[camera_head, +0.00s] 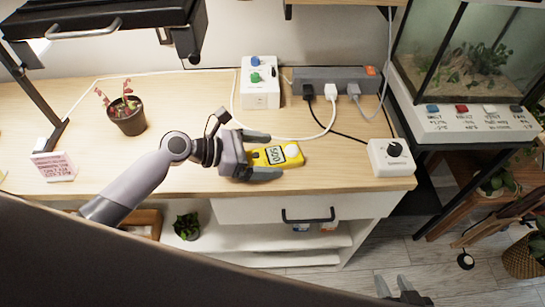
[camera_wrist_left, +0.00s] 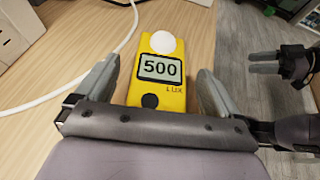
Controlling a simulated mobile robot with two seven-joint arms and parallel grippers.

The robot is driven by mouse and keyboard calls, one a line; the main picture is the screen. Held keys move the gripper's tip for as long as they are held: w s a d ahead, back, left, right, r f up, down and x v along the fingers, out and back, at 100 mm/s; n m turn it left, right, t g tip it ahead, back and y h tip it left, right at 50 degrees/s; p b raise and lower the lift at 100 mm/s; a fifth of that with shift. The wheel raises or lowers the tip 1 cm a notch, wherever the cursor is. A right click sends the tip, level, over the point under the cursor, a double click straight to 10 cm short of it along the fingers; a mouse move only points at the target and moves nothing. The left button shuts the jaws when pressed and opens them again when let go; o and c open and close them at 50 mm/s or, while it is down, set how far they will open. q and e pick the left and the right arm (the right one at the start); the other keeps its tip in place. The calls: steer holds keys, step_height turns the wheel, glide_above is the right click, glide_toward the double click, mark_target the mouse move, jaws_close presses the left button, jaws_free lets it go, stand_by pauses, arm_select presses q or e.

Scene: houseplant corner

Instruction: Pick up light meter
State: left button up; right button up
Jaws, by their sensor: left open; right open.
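The light meter (camera_head: 277,155) is yellow, with a white dome and a display reading 500. It lies flat on the wooden bench top near the front edge. In the left wrist view the light meter (camera_wrist_left: 160,92) lies between my open left fingers, with a gap on each side; its lower end is hidden by the gripper body. My left gripper (camera_head: 262,156) is open around it in the head view, with no clear contact. My right gripper (camera_head: 400,288) shows at the bottom of the head view, away from the bench; it also shows at the right of the left wrist view (camera_wrist_left: 280,62), open and empty.
A white box with blue and green knobs (camera_head: 259,84) and a grey power strip (camera_head: 335,80) stand behind the meter. A white dial box (camera_head: 391,157) is to the right. White and black cables cross the bench behind the meter. A potted plant (camera_head: 126,116) stands left.

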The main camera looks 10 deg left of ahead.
arm_select(q)
steer(key=shift+w+d+f, duration=0.25)
steer(key=shift+d, duration=0.3)
steer(key=c, duration=1.2)
